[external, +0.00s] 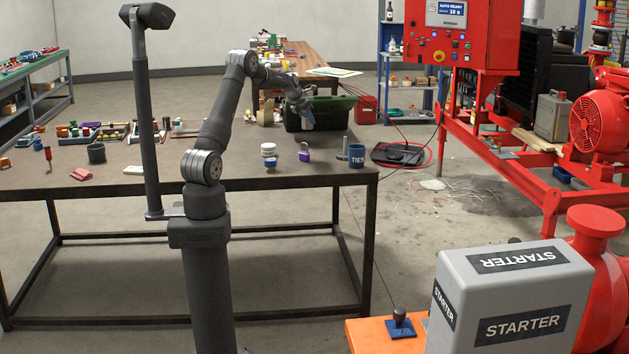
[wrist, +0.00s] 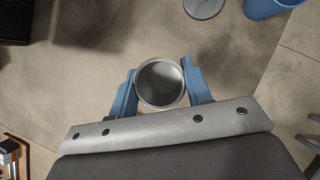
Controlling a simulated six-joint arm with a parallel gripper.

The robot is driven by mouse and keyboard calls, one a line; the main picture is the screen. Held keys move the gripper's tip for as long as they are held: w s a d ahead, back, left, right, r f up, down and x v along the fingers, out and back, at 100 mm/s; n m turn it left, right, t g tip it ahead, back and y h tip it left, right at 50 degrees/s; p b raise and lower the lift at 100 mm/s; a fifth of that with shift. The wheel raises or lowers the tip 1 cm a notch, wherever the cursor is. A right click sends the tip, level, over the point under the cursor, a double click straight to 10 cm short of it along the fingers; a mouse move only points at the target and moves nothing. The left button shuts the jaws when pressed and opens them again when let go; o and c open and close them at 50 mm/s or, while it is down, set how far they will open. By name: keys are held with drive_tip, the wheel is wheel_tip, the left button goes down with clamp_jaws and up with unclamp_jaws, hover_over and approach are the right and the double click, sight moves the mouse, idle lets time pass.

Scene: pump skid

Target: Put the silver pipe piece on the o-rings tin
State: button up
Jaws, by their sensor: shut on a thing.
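The silver pipe piece (wrist: 160,84) is held between the two blue fingers of my gripper (wrist: 160,90) in the wrist view, its round open end facing the camera.
A blue TIES cup (external: 356,156), a silver post (external: 343,151), a purple padlock (external: 305,154) and a white-lidded jar (external: 269,155) stand along the table's right part. The dark green crate (external: 335,117) is behind. The table's middle front has free room.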

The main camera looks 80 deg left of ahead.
drive_tip(key=s+d+r+n, duration=0.2)
drive_tip(key=s+d, duration=0.1)
drive_tip(key=s, duration=0.8)
hover_over(268, 145)
drive_tip(key=shift+y, duration=0.3)
drive_tip(key=f, duration=0.7)
drive_tip(key=shift+w+d, duration=0.1)
drive_tip(key=shift+w, duration=0.1)
drive_tip(key=shift+s+f, duration=0.15)
drive_tip(key=shift+f, duration=1.95)
drive_tip(key=shift+f, duration=0.1)
drive_tip(key=o, duration=0.7)
drive_tip(key=shift+f, duration=0.1)
drive_tip(key=shift+c, duration=0.2)
drive_tip(key=o, duration=0.4)
